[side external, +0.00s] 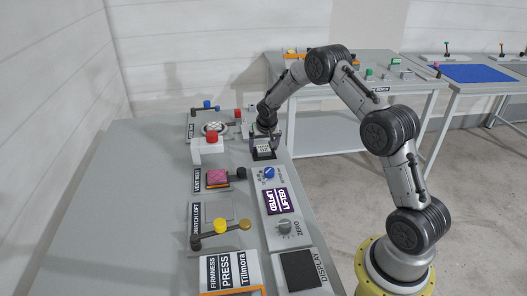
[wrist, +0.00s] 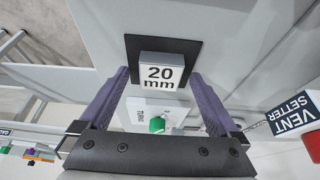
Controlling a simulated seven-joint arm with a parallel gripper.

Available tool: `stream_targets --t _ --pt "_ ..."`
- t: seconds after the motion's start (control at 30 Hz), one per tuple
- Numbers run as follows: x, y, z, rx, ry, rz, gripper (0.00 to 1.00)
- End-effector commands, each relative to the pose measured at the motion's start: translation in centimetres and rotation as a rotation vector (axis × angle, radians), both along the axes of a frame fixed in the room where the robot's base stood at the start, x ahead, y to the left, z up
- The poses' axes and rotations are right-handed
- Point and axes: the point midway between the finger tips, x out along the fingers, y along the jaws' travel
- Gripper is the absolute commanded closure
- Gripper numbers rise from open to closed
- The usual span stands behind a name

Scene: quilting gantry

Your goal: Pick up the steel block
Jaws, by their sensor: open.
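The steel block (wrist: 161,73) is a light grey block marked "20 mm". In the wrist view it sits on a black square pad (wrist: 131,50), upper centre. My gripper (wrist: 159,76) is open, with one purple finger at each side of the block in the picture and a visible gap to it on both sides. In the side external view my gripper (side external: 264,139) points down over the black pad (side external: 264,157) near the table's right edge. There the fingers partly hide the block, and I cannot tell how far down they reach beside it.
A green knob (wrist: 157,124) on a white panel is close to the pad. A red-topped white box (side external: 209,143) stands left of my gripper. A pink cushion block (side external: 219,176), a blue knob (side external: 269,173) and a purple display (side external: 283,200) are nearer. The table's left side is clear.

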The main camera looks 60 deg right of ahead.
Motion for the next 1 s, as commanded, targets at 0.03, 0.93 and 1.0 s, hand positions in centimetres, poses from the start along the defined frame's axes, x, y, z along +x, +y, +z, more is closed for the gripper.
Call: stream_targets --t 0.03,0.93,1.0 --pt "0.01 -0.01 0.04 -0.001 -0.001 0.000 0.03" --pt "0.12 -0.04 0.27 -0.001 -0.004 0.000 1.00" --pt "0.12 -0.04 0.31 -0.002 -0.005 0.000 1.00"
